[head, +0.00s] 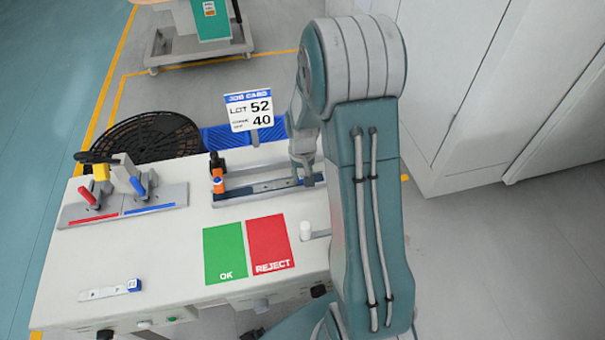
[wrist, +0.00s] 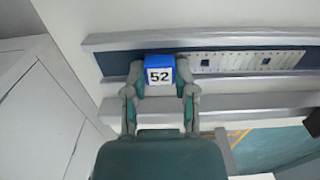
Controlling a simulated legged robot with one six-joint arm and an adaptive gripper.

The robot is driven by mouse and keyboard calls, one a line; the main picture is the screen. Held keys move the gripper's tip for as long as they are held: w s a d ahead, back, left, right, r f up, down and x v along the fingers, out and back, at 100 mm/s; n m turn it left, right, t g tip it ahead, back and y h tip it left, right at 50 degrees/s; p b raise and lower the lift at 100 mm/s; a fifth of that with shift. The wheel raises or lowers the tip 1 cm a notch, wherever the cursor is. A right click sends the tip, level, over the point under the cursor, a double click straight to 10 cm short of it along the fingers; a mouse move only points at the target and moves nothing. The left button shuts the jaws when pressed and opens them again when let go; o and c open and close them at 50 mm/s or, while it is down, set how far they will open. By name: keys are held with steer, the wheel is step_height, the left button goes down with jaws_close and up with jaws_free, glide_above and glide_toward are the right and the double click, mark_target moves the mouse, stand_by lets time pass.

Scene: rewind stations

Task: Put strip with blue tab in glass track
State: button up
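In the wrist view, a pale strip (wrist: 250,62) with dark marks has a blue tab (wrist: 160,74) labelled 52. My gripper (wrist: 161,70) has one finger on each side of this tab, and the fingers appear closed on it. The strip lies along the track (wrist: 215,38), between its two grey rails, over a dark teal bed. I cannot tell whether it is fully seated. In the head view, the track (head: 235,200) is at the back right of the table, and my gripper (head: 303,170) is at its right end, partly hidden by my arm.
Another pale strip (head: 105,293) with a blue tab lies at the table's front left. A fixture (head: 125,200) with red and blue levers stands at back left. Green OK (head: 225,253) and red REJECT (head: 269,244) mats lie mid-table. The job card (head: 250,110) reads LOT 52.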

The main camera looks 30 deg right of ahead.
steer(key=o, duration=0.4)
steer(key=shift+a, duration=0.25)
steer(key=shift+d, duration=0.1)
steer(key=shift+r, duration=0.15)
steer(key=shift+d+r, duration=0.1)
steer(key=shift+r, duration=0.3)
step_height(320, 180, up, 10)
steer(key=r, duration=0.1)
steer(key=s+a+r+n+t, duration=0.2)
steer(key=s+a+r+t, duration=0.1)
steer(key=s+a+r, duration=0.65)
steer(key=s+a+r+t, duration=0.1)
steer(key=s, duration=0.2)
steer(key=s+a+r, duration=0.1)
steer(key=s+r, duration=0.1)
steer(key=s, duration=0.1)
steer(key=s+a+r+n+t, duration=0.1)
steer(key=s+r, duration=0.1)
steer(key=s, duration=0.1)
steer(key=shift+s+a+r+t, duration=0.15)
steer(key=shift+s+t, duration=0.15)
steer(key=shift+s, duration=0.05)
